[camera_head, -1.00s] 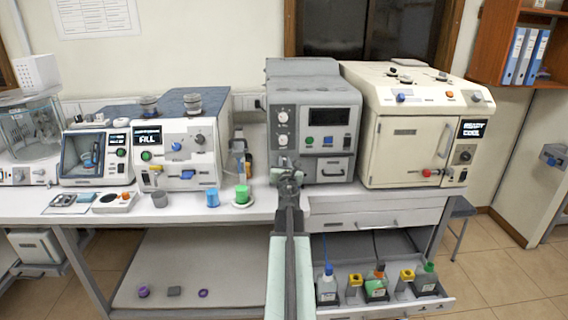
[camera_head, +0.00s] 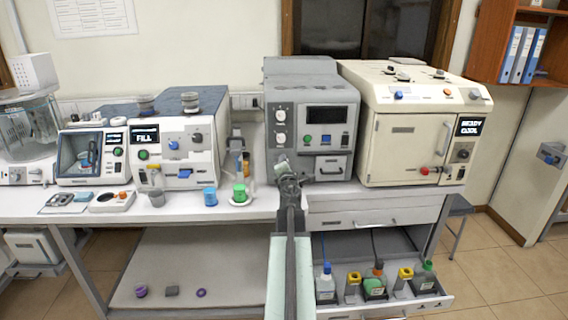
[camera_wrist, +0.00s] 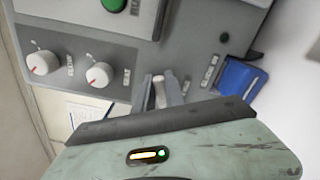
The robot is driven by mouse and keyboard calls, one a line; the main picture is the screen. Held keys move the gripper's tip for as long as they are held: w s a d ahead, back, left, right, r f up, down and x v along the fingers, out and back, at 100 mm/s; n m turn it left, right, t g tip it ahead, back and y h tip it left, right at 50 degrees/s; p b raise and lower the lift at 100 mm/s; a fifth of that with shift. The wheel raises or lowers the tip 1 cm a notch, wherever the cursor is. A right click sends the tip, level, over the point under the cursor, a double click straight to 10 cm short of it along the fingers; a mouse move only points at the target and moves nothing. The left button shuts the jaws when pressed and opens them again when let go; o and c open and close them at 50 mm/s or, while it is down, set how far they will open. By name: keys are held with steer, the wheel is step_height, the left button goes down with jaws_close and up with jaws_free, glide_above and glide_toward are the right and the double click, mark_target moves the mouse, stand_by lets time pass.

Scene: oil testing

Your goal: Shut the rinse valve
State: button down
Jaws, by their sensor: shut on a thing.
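My gripper (camera_head: 284,167) is at the lower left front of the grey instrument (camera_head: 331,169), below its two white knobs. In the wrist view, its two grey fingers (camera_wrist: 166,93) are shut on a small pale handle (camera_wrist: 159,91) that stands out from the grey panel. The label beside the handle is too small to read, so I cannot confirm that it is the rinse valve. The handle is hidden by my gripper in the head view. My gripper is tilted in the head view.
In the wrist view, two knobs with red pointers (camera_wrist: 98,74) lie left of the fingers, and a blue part (camera_wrist: 240,79) lies close on the right. An open drawer with bottles (camera_head: 326,283) is at lower right.

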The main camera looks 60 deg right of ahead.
steer(key=m, duration=0.5)
steer(key=shift+s+d+f, duration=0.1)
steer(key=shift+f, duration=0.2)
steer(key=shift+m, duration=0.3)
steer(key=c, duration=1.4)
jaws_free()
